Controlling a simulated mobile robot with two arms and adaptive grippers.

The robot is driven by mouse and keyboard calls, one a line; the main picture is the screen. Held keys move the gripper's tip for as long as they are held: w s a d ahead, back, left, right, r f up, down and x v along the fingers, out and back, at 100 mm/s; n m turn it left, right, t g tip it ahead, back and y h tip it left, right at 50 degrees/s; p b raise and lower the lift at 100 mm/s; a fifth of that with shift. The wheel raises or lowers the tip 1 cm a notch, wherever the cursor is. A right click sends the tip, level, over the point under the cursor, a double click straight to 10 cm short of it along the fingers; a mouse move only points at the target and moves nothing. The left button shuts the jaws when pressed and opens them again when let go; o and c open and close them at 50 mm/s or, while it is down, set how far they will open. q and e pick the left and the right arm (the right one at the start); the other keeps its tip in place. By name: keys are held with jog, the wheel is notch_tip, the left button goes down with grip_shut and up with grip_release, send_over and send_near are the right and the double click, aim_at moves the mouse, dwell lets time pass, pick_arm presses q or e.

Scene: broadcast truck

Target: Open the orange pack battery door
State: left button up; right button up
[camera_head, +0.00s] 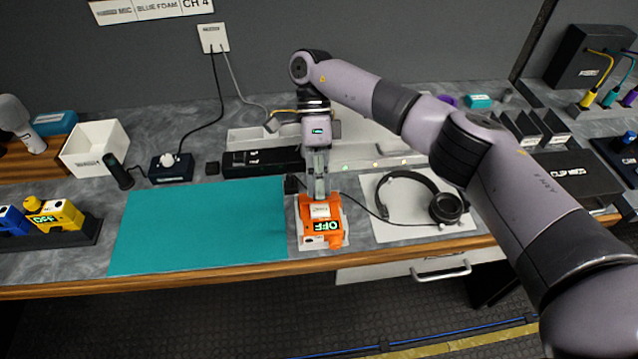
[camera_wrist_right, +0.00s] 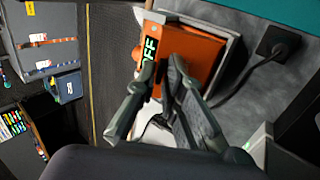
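The orange pack (camera_head: 321,225) stands near the front edge of the counter on a light base, right of the teal mat. Its front shows a lit green "OFF" and a pale label lies on its top. In the right wrist view, the pack (camera_wrist_right: 190,52) fills the upper middle, its "OFF" face turned left. My right gripper (camera_head: 319,196) points down just above the pack's top. In the wrist view its fingertips (camera_wrist_right: 163,68) are close together with a narrow gap of orange between them; contact is unclear. The battery door's outline is not distinguishable. My left gripper is out of view.
Headphones (camera_head: 407,180) lie on a white mat (camera_head: 387,232) right of the pack, with a cable running close to it. The teal mat (camera_head: 200,225) is bare. Yellow and blue packs (camera_head: 55,215) stand in a dark holder far left. A white bin (camera_head: 95,147) is behind.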

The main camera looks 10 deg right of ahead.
jog(key=shift+o, duration=1.4)
jog(key=v, duration=0.7)
jog(key=shift+r, duration=0.2)
jog(key=shift+w, duration=0.15)
jog(key=shift+o, duration=0.4)
